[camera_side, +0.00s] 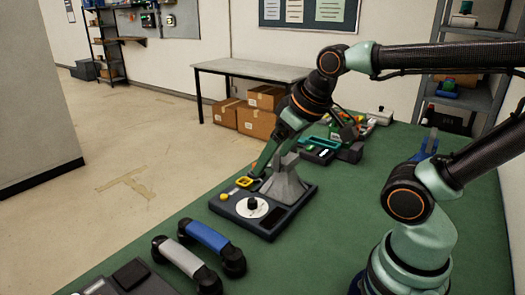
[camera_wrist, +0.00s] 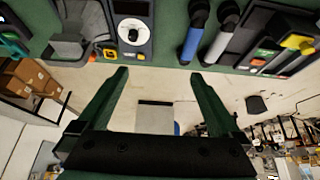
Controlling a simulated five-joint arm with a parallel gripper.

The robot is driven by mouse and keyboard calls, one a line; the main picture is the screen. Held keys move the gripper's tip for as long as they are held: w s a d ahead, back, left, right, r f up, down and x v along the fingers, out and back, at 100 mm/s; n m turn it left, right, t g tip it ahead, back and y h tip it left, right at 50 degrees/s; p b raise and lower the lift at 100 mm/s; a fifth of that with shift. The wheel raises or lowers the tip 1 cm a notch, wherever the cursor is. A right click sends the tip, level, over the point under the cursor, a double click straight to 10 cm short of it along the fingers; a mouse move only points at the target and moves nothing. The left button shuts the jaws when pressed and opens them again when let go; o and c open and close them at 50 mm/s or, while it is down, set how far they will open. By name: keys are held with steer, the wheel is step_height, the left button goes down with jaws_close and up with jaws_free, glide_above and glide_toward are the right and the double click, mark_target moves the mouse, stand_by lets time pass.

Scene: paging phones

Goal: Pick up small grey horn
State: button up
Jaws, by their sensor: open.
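The small grey horn (camera_side: 285,183) is a flared grey shape standing at the back right part of a dark console with a white dial (camera_side: 252,206). In the wrist view the horn (camera_wrist: 68,43) is at the upper left, outside the left finger and beside the dial console (camera_wrist: 132,45). My gripper (camera_side: 265,165) points down over the far side of that console and overlaps the horn in the side view; I cannot tell whether they touch. In the wrist view my gripper (camera_wrist: 157,78) has its fingers wide apart, with nothing between them.
A blue handset (camera_side: 208,238) and a light grey handset (camera_side: 178,257) lie in front of the console on the green table (camera_side: 300,265). A yellow part (camera_side: 244,181) sits at the console's far edge. Trays and tools (camera_side: 320,150) stand behind the horn.

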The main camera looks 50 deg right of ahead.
steer(key=w+d+m+g, duration=0.1)
steer(key=w+d+m, duration=0.2)
steer(key=d+m, duration=0.3)
steer(key=w+d+m+g, duration=0.2)
steer(key=d+m, duration=0.3)
steer(key=d, duration=0.3)
steer(key=w+d+f+m+g, duration=0.1)
steer(key=w+d+m+g, duration=0.1)
steer(key=w+d+m, duration=0.3)
steer(key=shift+d+m, duration=0.8)
steer(key=shift+d, duration=0.55)
steer(key=shift+d+f+g, duration=0.25)
steer(key=shift+g, duration=0.05)
steer(key=shift+f, duration=0.4)
glide_above(286, 157)
steer(key=f, duration=0.5)
steer(key=shift+s+f, duration=0.25)
steer(key=shift+f, duration=0.15)
steer(key=shift+w+f, duration=0.15)
steer(key=shift+f, duration=1.2)
steer(key=shift+w+f, duration=0.1)
steer(key=shift+f, duration=1.25)
